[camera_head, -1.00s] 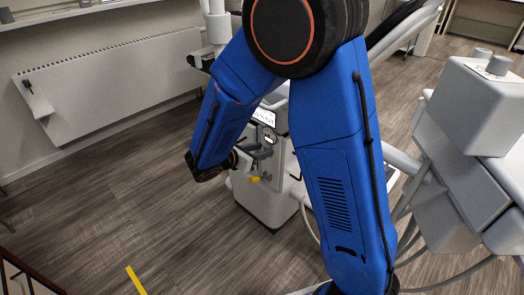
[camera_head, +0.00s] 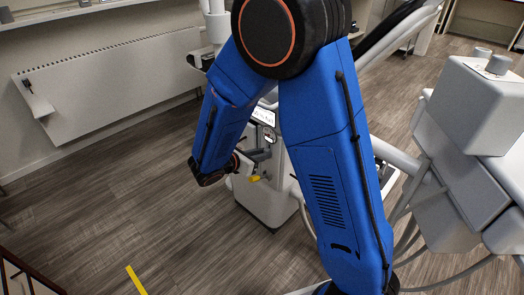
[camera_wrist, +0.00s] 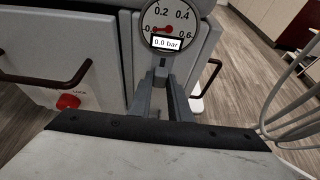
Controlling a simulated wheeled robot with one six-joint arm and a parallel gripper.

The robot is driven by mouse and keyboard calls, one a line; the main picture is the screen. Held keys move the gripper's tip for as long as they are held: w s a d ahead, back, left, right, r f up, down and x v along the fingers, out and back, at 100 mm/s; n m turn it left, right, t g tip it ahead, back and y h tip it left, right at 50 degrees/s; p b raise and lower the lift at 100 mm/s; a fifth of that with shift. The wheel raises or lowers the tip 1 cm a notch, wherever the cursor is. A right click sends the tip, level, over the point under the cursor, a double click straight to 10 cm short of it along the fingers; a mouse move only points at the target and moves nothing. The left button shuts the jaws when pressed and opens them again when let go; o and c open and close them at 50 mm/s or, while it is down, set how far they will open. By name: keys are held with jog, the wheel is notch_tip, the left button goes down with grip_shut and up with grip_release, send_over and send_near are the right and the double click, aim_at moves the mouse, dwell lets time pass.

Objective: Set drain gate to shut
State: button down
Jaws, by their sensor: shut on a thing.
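My gripper (camera_wrist: 164,92) is shut on a part at the front of the grey-white cabinet (camera_wrist: 60,40), just below a round gauge (camera_wrist: 170,22) in the wrist view. The gripped part is mostly hidden between the fingers; I cannot tell its shape or setting. The gauge's display reads 0.0 bar. In the head view my gripper (camera_head: 258,156) is small, at the front of the white unit (camera_head: 272,200). A small yellow piece (camera_head: 254,178) shows just below it. No label naming the drain gate is readable.
A red knob (camera_wrist: 68,101) and a dark bar handle (camera_wrist: 45,80) are on the cabinet to the left in the wrist view. Another handle (camera_wrist: 208,78) is to the right, with hoses (camera_wrist: 295,100) beyond. Open wooden floor (camera_head: 120,210) lies to the left.

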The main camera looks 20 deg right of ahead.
jog(key=shift+f, duration=0.95)
jog(key=c, duration=1.6)
grip_release()
jog(key=shift+c, duration=0.2)
jog(key=v, duration=1.7)
jog(key=shift+a, duration=0.25)
jog(key=shift+s, duration=0.15)
